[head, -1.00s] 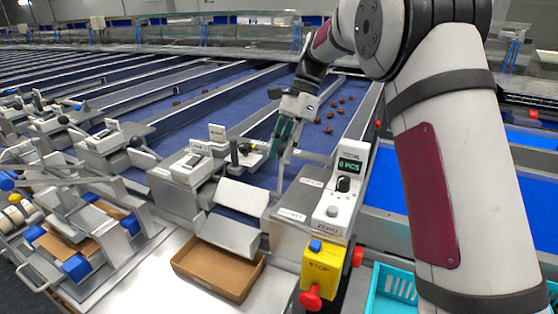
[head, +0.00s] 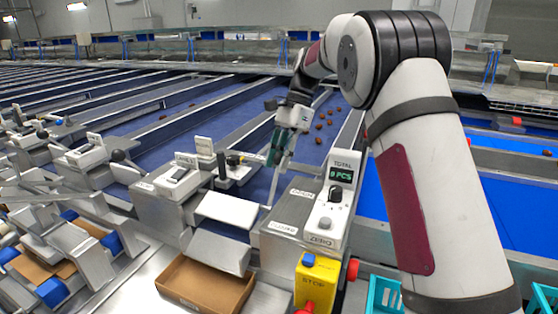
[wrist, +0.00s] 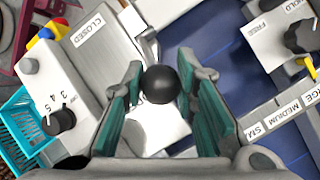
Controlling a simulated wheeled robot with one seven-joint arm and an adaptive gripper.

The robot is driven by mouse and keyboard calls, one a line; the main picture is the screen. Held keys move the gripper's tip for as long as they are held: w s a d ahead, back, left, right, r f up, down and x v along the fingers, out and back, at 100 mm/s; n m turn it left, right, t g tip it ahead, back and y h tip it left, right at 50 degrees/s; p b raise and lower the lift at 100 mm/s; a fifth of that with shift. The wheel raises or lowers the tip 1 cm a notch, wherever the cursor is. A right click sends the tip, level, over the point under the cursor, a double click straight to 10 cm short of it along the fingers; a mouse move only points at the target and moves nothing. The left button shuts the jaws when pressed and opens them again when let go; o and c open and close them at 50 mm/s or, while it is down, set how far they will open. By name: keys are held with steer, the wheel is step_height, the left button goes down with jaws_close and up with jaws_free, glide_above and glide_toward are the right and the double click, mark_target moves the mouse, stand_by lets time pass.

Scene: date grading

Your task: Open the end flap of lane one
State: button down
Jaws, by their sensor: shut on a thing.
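My gripper (wrist: 165,95) has its teal fingers on either side of a black ball knob (wrist: 160,84) and is shut on it. In the head view my gripper (head: 282,150) is over the end of the lane, left of the counter box. A thin pale lever (head: 271,188) runs down from the gripper to the machine beside the OPEN and CLOSED labels. The knob is hidden by the fingers in the head view. White sloping panels (head: 228,208) at the lane's end lie above an open cardboard box (head: 205,283); I cannot tell how far the flap is open.
The counter box (head: 332,195) stands right of the lever, with a yellow stop box (head: 317,280) below. A black-knobbed control (head: 233,165) stands left. Several dates (head: 321,125) lie on the blue belt behind. A teal basket (wrist: 22,125) shows in the wrist view.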

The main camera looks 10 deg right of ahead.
steer(key=shift+w+d+f, duration=0.1)
steer(key=shift+d+f, duration=0.1)
steer(key=c, duration=1.3)
jaws_free()
steer(key=shift+r, duration=0.2)
steer(key=v, duration=0.7)
steer(key=shift+r, duration=0.1)
